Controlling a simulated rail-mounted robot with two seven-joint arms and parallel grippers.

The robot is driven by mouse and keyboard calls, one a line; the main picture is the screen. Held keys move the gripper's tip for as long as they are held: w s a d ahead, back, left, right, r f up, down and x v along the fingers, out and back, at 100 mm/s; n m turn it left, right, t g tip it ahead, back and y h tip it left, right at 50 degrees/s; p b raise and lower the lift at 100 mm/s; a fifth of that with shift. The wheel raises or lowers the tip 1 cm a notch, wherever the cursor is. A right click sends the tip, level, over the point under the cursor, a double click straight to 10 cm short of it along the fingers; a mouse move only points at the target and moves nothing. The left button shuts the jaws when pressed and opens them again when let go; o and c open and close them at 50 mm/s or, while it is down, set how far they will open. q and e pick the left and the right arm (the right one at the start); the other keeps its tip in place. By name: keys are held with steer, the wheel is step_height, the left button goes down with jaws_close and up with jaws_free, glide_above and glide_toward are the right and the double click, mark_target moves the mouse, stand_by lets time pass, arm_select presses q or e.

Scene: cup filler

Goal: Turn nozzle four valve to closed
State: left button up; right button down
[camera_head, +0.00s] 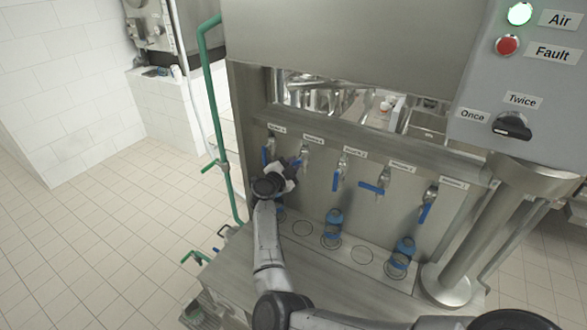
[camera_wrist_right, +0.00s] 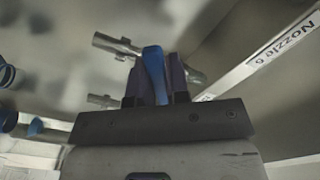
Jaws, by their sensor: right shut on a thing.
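A row of metal nozzles with blue valve handles sits on the filler's front panel. The nozzle four valve, second from the left, has its spout (camera_head: 304,153) just above my right gripper (camera_head: 291,171). In the right wrist view, my right gripper (camera_wrist_right: 156,82) is shut on a blue valve handle (camera_wrist_right: 153,62), one finger on each side. The metal valve body (camera_wrist_right: 118,45) shows behind it. The label in that view is tilted and its number is hard to read. The gripper partly hides the handle in the head view. My left gripper is out of view.
Other blue handles are close by: one at left (camera_head: 265,156), one hanging down (camera_head: 336,181), one nearly level (camera_head: 371,188) and one slanted (camera_head: 425,211). Blue cups (camera_head: 332,230) (camera_head: 402,252) stand on the ledge below. A green pipe (camera_head: 217,120) rises at left.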

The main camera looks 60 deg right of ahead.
steer(key=m, duration=0.1)
steer(key=m+b, duration=0.1)
steer(key=m, duration=0.1)
steer(key=shift+w+r+m, duration=0.2)
steer(key=shift+r+m, duration=0.1)
steer(key=m+b, duration=0.1)
steer(key=m, duration=0.1)
steer(key=shift+r+m+b, duration=0.3)
steer(key=shift+b, duration=0.1)
steer(key=shift+r+m, duration=0.2)
steer(key=shift+m, duration=0.4)
steer(key=shift+r+b, duration=0.1)
steer(key=shift+b, duration=0.25)
steer(key=c, duration=1.1)
jaws_free()
steer(key=shift+a, duration=0.1)
